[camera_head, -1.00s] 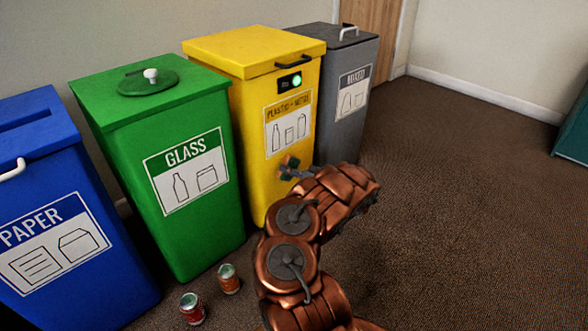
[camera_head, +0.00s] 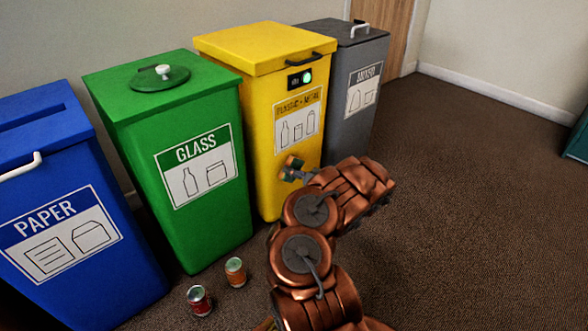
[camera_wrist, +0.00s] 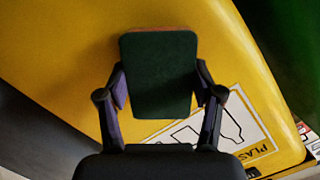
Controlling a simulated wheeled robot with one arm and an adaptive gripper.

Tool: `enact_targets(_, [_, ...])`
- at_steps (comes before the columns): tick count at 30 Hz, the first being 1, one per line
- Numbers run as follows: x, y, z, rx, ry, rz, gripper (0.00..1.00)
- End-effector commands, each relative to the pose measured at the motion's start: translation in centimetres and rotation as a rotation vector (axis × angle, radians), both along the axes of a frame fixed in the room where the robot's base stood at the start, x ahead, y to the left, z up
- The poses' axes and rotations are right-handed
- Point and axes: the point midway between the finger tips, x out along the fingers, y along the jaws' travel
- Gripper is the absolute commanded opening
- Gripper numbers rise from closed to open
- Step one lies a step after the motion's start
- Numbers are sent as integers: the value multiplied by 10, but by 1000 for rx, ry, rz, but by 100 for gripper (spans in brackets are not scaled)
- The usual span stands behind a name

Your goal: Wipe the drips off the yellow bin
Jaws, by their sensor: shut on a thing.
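The yellow bin (camera_head: 262,130) stands between the green and grey bins, its lid down. Its front carries a plastic and metal label (camera_head: 297,122) and a panel with a lit green light (camera_head: 307,77). I make out no drips on it. My gripper (camera_head: 301,174) is shut on a sponge (camera_head: 291,166) in front of the bin's lower front. In the wrist view the sponge (camera_wrist: 158,75) shows a dark green face between both fingers, with the yellow front (camera_wrist: 60,55) behind it. I cannot tell whether the sponge touches the bin. It hides part of the front and label.
The green glass bin (camera_head: 205,235) and blue paper bin (camera_head: 120,280) stand to the left, the grey mixed bin (camera_head: 345,140) to the right. The carpet (camera_head: 480,200) at right is clear.

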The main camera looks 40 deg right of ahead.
Motion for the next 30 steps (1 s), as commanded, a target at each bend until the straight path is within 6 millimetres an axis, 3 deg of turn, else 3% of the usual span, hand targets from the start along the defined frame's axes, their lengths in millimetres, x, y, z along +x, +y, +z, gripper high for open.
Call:
enact_targets(16, [-44,-1,3,-1,0,-4,38])
enact_targets(30, [-49,0,2,-1,0,-2,38])
